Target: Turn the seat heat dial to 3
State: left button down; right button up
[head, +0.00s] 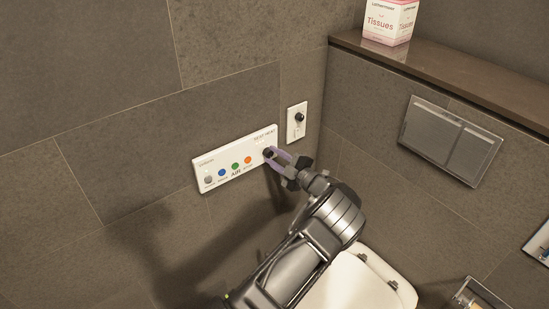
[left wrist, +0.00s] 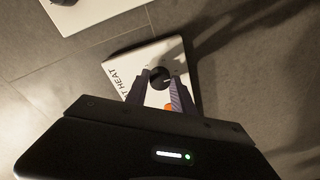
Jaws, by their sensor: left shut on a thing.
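The white control panel (head: 236,164) is on the tiled wall, with a row of coloured buttons and the seat heat label at its right end. The dark seat heat dial (head: 268,153) is at that end, and it also shows in the left wrist view (left wrist: 159,76). My left gripper (head: 271,157) is at the dial, its fingers on either side and shut on it. The fingers also show in the left wrist view (left wrist: 158,85). The dial's setting is too small to read. My right gripper is not in view.
A small white plate with a black knob (head: 299,118) is just right of the panel. A flush plate (head: 451,140) is on the right wall, below a brown ledge (head: 470,75) with a tissue box (head: 391,20). The white toilet (head: 358,285) is below my arm.

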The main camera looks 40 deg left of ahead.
pick_arm(q)
jog(key=shift+m, duration=0.4)
jog(key=c, duration=1.1)
grip_release()
jog(key=d, duration=0.2)
jog(key=s+d, duration=0.1)
jog(key=d, duration=0.2)
jog(key=d+b, duration=0.1)
jog(key=d, duration=0.1)
jog(key=shift+s+d, duration=0.2)
jog(key=shift+d, duration=0.15)
